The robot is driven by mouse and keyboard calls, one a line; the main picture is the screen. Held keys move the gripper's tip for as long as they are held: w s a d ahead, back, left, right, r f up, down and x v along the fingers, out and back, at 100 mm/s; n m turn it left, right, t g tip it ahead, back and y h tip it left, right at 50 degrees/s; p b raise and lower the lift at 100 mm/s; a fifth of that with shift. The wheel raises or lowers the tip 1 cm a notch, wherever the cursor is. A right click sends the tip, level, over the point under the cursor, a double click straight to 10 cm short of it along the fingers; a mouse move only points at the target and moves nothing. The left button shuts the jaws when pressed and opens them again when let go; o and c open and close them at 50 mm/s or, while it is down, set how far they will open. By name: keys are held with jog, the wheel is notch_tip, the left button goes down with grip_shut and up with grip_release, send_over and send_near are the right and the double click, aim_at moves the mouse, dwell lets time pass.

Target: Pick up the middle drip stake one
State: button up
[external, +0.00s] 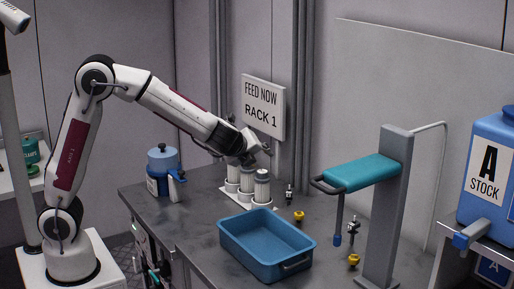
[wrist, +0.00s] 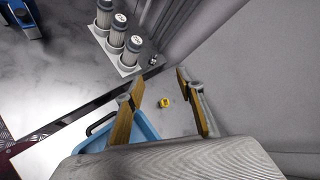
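Small upright fittings stand on the grey bench: a dark and silver one (external: 289,194) behind the blue tray, a yellow-topped one (external: 299,215) at the tray's back corner, another dark one (external: 353,227) and another yellow one (external: 354,260) farther right. I cannot tell which is the middle drip stake. My gripper (external: 264,152) is raised above the three white filter cylinders at the back. In the wrist view my gripper (wrist: 160,76) is open and empty, its tan-padded fingers wide apart. A yellow fitting (wrist: 165,102) shows between them, well below.
The blue tray (external: 230,245) sits at the bench's front. White filter cylinders (external: 262,190) stand on a white plate, with a blue canister (external: 161,165) to the left. A grey post (external: 385,205) carries a teal arm (external: 362,173) over the right side. The sign (external: 263,107) is close behind my gripper.

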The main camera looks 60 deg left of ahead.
jog(key=w+d+f+m+t+h, duration=0.1)
jog(key=w+d+f+m, duration=0.25)
jog(key=d, duration=0.25)
jog(key=w+d+f+m+t+h, duration=0.1)
jog(key=w+d+f+m, duration=0.25)
jog(key=d, duration=0.25)
jog(key=m+t+h, duration=0.2)
jog(key=m+h, duration=0.1)
jog(key=m, duration=0.4)
send_near(350, 225)
jog(key=x, duration=0.3)
jog(key=shift+w+f, duration=0.1)
jog(key=shift+w, duration=0.3)
jog(key=shift+a, duration=0.1)
jog(key=shift+w, duration=0.1)
jog(key=shift+x, duration=1.2)
jog(key=shift+x, duration=2.6)
jog(key=shift+f, duration=0.15)
